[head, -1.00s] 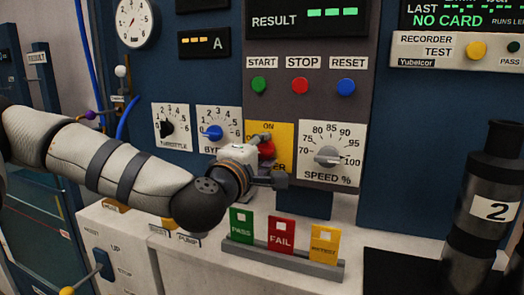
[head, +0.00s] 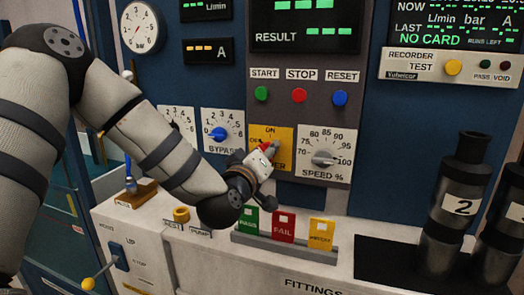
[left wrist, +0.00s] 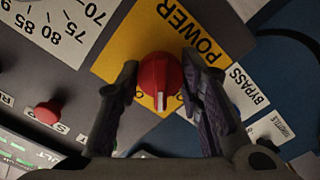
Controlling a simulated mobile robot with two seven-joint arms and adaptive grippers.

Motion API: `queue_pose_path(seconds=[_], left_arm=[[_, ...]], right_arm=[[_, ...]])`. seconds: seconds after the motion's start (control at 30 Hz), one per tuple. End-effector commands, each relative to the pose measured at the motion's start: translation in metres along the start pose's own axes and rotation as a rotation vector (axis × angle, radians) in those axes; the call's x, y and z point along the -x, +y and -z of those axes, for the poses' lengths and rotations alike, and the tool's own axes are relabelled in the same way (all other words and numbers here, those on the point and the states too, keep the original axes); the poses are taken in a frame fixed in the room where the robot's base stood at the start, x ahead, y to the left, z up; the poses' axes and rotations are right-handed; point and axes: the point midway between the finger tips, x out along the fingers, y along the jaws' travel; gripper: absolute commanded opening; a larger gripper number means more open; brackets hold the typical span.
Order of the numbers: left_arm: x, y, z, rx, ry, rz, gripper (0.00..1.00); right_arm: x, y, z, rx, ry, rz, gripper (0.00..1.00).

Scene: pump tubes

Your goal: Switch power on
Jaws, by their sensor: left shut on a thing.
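The red power knob (head: 265,147) sits on a yellow plate (head: 284,136) marked ON at its top, between the bypass and speed dials. In the left wrist view the knob (left wrist: 160,77) shows whole, and its white mark points to the bottom of the picture. Which label the mark faces I cannot tell, as the gripper hides part of the plate. My left gripper (head: 268,153) reaches the knob from below in the head view. Its fingers (left wrist: 160,70) are shut on the knob, one on each side. My right gripper is out of view.
Start, stop and reset buttons (head: 300,95) are above the plate. The bypass dial (head: 217,133) is at left and the speed dial (head: 324,157) at right. A rack of pass and fail cards (head: 285,242) stands just below. Black cylinders (head: 455,207) stand at right.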

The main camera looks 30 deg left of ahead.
Motion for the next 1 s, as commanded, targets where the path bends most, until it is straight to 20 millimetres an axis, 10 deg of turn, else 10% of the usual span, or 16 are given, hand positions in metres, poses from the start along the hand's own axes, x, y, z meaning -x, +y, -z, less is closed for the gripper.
queue_pose_path(seconds=[1.0], left_arm=[[-0.0012,0.0013,0.002,-0.714,0.008,-0.001,0.06]], right_arm=[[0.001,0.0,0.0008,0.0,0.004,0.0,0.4]])
